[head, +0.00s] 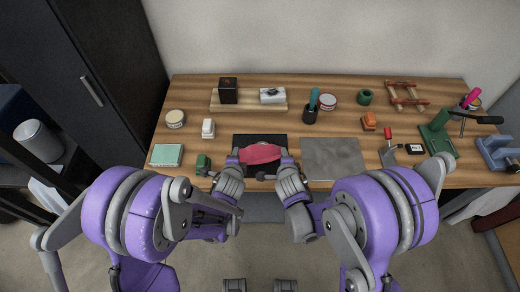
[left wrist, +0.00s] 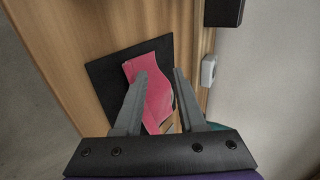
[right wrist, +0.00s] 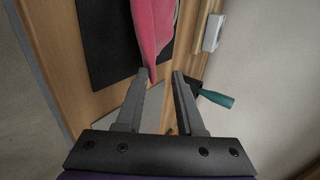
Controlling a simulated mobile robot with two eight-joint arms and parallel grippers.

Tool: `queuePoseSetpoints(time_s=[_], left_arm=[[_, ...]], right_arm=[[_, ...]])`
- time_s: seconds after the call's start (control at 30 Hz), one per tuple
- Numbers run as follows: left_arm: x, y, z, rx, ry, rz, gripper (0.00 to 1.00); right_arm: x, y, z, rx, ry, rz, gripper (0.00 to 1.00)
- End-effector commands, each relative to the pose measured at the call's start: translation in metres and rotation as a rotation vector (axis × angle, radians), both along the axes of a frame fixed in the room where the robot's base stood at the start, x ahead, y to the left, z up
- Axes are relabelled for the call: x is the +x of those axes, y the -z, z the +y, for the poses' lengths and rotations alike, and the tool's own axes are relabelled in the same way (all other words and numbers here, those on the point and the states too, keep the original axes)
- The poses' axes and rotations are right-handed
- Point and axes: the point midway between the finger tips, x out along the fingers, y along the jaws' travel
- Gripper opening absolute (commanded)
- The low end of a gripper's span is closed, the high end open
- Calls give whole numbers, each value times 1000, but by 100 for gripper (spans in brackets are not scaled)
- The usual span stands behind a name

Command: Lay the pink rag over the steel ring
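The pink rag (head: 260,153) is bunched over the black mat (head: 240,139) at the front middle of the bench. It also shows in the left wrist view (left wrist: 152,95) and the right wrist view (right wrist: 153,30). My left gripper (left wrist: 160,72) is at the rag's left end, fingers apart, with rag visible between and below them. My right gripper (right wrist: 162,73) is at the rag's right end, fingers apart, with a rag corner near its left fingertip. I cannot tell whether either finger touches the cloth. I cannot make out the steel ring; the rag or my grippers may hide it.
A grey plate (head: 333,158) lies right of the mat. A green-lidded box (head: 166,155), white container (head: 208,128) and small green item (head: 203,163) stand left. A wooden board (head: 248,106) with two devices is behind. A green press (head: 438,133) stands at right.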

Motion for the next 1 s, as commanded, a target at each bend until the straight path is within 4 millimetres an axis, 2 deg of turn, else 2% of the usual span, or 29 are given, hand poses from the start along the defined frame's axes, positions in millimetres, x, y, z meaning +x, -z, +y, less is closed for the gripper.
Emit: queuePoseSetpoints(time_s=[0.03,0.07,0.1,0.37,0.57,1.0], left_arm=[[0,0,0,0,0,0,50],[0,0,0,0,0,0,55],[0,0,0,0,0,0,55],[-1,-4,0,0,0,1,55],[-13,-31,0,-1,1,1,55],[-56,-84,0,-1,1,1,55]], right_arm=[[0,0,0,0,0,0,48],[0,0,0,0,0,0,53],[0,0,0,0,0,0,55],[-1,-4,0,0,0,1,55],[-13,-32,0,1,-1,1,55],[-55,-84,0,0,-1,1,55]])
